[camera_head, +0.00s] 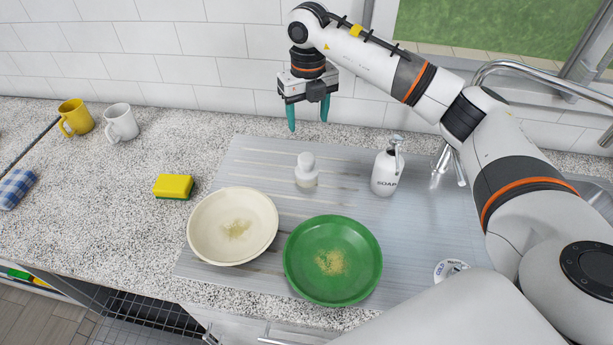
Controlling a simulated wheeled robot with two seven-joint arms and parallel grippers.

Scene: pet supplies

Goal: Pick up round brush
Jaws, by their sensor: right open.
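A small white round brush (306,168) with a knob-like top and a paler lower part stands upright on the grey ribbed drainboard (250,160), behind the two bowls. My right gripper (308,114) has teal fingers that point down and are apart, with nothing between them. It hangs above and behind the brush in the picture, not touching it. My left gripper is out of view.
A cream bowl (208,225) and a green bowl (300,265), both with crumb-like residue, stand in front. A soap dispenser (385,176) is right of the brush. A yellow sponge (173,186), yellow mug (76,117) and white mug (121,123) are left. A faucet (530,72) rises behind.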

